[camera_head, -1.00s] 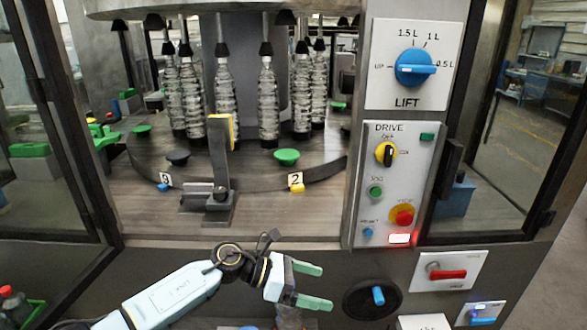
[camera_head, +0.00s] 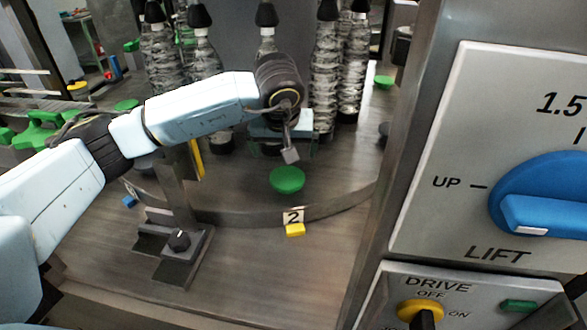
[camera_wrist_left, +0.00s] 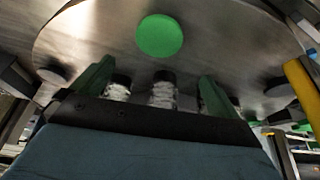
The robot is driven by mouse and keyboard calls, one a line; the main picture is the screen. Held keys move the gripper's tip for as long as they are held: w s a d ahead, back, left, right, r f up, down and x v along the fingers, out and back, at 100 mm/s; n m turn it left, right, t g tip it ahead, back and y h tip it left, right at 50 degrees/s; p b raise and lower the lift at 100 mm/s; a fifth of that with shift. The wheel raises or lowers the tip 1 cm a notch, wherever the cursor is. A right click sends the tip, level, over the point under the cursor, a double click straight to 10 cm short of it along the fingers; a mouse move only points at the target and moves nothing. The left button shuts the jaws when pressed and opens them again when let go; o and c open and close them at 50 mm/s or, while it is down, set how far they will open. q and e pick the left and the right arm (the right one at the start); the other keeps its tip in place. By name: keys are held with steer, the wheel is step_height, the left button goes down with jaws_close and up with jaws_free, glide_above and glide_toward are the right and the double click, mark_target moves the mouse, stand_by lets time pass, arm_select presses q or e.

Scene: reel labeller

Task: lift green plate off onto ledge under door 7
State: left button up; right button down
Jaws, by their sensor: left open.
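The green plate (camera_head: 287,179) is a round disc near the front edge of the dark turntable, behind the number 2 tag (camera_head: 293,217). It also shows in the left wrist view (camera_wrist_left: 159,36), above the space between my fingers in the picture. My left gripper (camera_head: 280,130) hangs over the turntable, beyond the plate in the head view; the arm and wrist mostly hide its fingers there. In the wrist view its two green fingers (camera_wrist_left: 155,75) are spread with nothing held. No door marked 7 shows. My right gripper is not in view.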

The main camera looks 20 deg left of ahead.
arm_select(q)
steer(key=x, duration=0.3)
steer(key=p+x, duration=0.1)
steer(key=x, duration=0.1)
steer(key=shift+s+f, duration=0.1)
steer(key=shift+f, duration=0.35)
steer(key=shift+w+f, duration=0.25)
steer(key=shift+f, duration=0.25)
steer(key=p+x, duration=0.1)
steer(key=x, duration=0.2)
steer(key=shift+w+f+p, duration=0.1)
steer(key=shift+f+p, duration=0.15)
steer(key=shift+p, duration=0.05)
steer(key=shift+w+f, duration=0.2)
steer(key=shift+f, duration=0.3)
steer(key=shift+c, duration=0.8)
steer(key=c, duration=0.9)
step_height(320, 180, up, 10)
steer(key=b, duration=0.2)
step_height(320, 180, up, 7)
steer(key=p, duration=0.4)
glide_above(287, 176)
steer(key=shift+s+d, duration=0.15)
steer(key=shift+s, duration=0.1)
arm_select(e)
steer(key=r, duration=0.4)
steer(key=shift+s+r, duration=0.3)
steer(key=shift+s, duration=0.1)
